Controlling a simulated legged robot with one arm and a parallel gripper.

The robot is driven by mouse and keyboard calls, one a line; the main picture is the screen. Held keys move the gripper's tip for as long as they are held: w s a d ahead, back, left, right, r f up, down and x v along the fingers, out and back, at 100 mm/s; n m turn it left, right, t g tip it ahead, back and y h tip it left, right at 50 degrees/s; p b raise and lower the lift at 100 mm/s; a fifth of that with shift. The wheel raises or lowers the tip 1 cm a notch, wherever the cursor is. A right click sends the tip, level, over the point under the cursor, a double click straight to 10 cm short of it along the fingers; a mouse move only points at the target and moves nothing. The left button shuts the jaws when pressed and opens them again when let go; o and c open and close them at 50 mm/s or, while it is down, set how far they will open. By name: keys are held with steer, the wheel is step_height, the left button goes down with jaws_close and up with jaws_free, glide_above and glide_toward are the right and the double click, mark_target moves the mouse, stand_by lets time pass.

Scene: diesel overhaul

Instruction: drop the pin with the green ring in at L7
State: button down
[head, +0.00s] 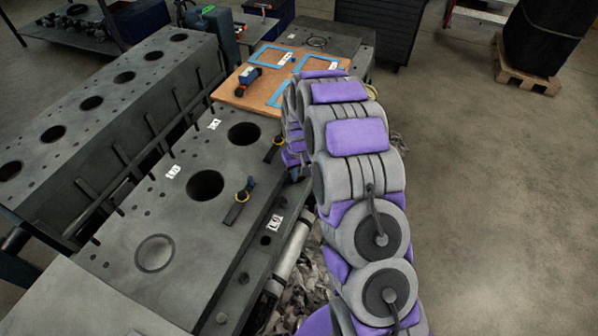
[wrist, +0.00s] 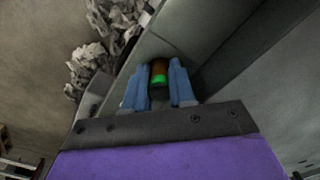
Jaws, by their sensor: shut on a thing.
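In the wrist view, my gripper (wrist: 158,88) has its two blue fingers shut on the pin (wrist: 158,70). The pin has a brown upper part, a bright green ring and a dark lower part between the fingers. In the head view my arm hides the pin and most of the gripper. A white label (head: 275,222) lies on the lower side ledge of the engine block (head: 130,225); its text seems to start with L, but I cannot read the number. Small dark holes (head: 266,240) run along that ledge. I cannot tell which one is L7.
The block top has large open bores (head: 206,185) and two yellow-ringed dark parts (head: 240,203). A wooden board (head: 262,98) with blue-outlined areas lies behind. Crumpled grey material (head: 310,290) lies beside the block. The floor at right is mostly clear.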

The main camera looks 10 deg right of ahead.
steer(key=shift+f, duration=0.15)
stand_by(0.3)
steer(key=shift+c, duration=2.4)
jaws_free()
steer(key=shift+d, duration=0.1)
steer(key=shift+w+a+r+p, duration=0.15)
steer(key=shift+r+p, duration=0.45)
steer(key=shift+r, duration=1.35)
steer(key=shift+r+p, duration=0.45)
steer(key=shift+r, duration=1.1)
